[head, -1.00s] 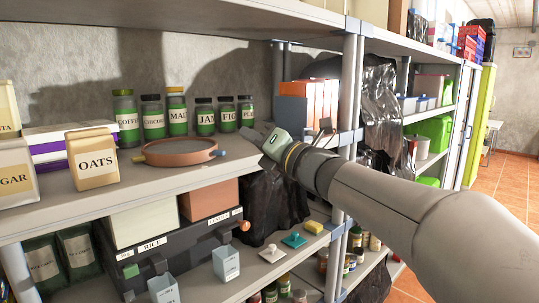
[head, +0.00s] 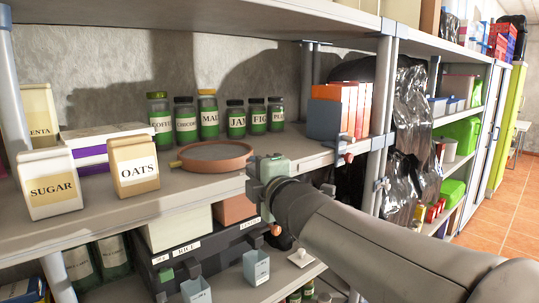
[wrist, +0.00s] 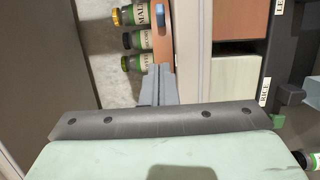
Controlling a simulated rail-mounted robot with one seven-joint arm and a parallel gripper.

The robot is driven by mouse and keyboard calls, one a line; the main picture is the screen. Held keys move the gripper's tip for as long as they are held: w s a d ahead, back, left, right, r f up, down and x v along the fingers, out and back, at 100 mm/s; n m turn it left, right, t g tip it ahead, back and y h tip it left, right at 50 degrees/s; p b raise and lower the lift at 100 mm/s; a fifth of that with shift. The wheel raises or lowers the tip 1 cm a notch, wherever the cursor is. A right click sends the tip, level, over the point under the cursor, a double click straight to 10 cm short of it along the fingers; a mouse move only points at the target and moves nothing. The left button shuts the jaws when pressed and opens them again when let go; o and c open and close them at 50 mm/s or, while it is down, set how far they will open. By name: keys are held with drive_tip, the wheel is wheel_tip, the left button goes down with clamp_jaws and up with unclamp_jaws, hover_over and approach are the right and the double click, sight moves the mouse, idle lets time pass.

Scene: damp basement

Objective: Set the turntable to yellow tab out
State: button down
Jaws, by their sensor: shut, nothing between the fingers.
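My gripper (head: 260,163) is at the turntable's right side, at the shelf's front edge, and hides that part of the rim. In the wrist view a strip of the turntable's rim (wrist: 161,40) lies just beyond my gripper's closed fingers (wrist: 158,72). The fingers hold nothing. I cannot tell whether they touch the rim.
Several labelled jars (head: 209,115) stand behind the turntable. The oats box (head: 134,165) and sugar box (head: 50,184) are to its left. Orange folders (head: 345,105) and a shelf post (head: 383,90) stand to the right. Boxes and a black case (head: 195,248) fill the shelf below.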

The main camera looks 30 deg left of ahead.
sight(250, 158)
drive_tip(key=w+a+p, duration=0.1)
drive_tip(key=w, duration=0.1)
drive_tip(key=w+a+p, duration=0.2)
drive_tip(key=w, duration=0.1)
drive_tip(key=shift+w+a, duration=0.3)
drive_tip(key=shift+w, duration=0.15)
